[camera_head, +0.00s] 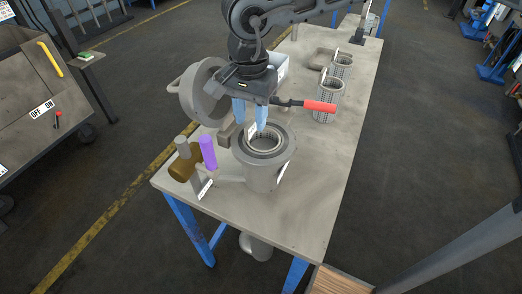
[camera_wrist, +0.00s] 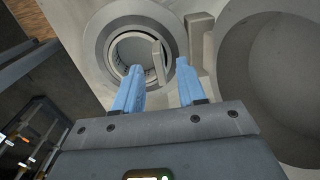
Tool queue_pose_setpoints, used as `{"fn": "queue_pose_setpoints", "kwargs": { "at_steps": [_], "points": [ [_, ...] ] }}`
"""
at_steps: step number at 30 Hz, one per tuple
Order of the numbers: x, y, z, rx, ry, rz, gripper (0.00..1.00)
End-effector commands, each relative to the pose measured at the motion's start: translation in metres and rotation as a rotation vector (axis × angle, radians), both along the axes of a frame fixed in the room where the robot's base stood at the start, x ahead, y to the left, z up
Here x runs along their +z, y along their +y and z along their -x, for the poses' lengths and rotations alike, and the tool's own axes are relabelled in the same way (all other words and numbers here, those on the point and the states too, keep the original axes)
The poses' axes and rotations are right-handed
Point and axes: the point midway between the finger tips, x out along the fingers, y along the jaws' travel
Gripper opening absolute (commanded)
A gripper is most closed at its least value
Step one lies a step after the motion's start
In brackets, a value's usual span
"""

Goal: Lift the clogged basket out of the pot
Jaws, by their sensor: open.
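The grey pot (camera_head: 262,178) stands open near the front end of the table. The clogged basket (camera_head: 265,144) sits inside it, with only its upper rim and inner wall showing; it also shows in the wrist view (camera_wrist: 127,46). A pale upright tab (camera_wrist: 158,62) rises at the basket's edge. My gripper (camera_head: 248,123) is open with two blue fingers, above the pot mouth. In the wrist view my gripper (camera_wrist: 160,67) has its fingertips on either side of the tab; I cannot tell whether they touch it. The basket's lower part is hidden.
The pot's round lid (camera_head: 199,92) is swung open at the left. A red-handled lever (camera_head: 319,106) sticks out to the right. Mesh baskets (camera_head: 327,102) stand farther back. The table's right front is clear.

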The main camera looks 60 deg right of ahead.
Motion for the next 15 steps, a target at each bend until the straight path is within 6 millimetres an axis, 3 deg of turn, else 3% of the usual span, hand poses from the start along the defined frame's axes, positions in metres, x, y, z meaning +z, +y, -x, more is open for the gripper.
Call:
{"fn": "queue_pose_setpoints", "kwargs": {
  "at_steps": [6, 15],
  "points": [
    [-0.023, 0.001, 0.0, 0.0, 0.0, -0.002, 0.4],
    [-0.026, 0.001, -0.001, 0.001, -0.001, -0.001, 0.38]
  ]
}}
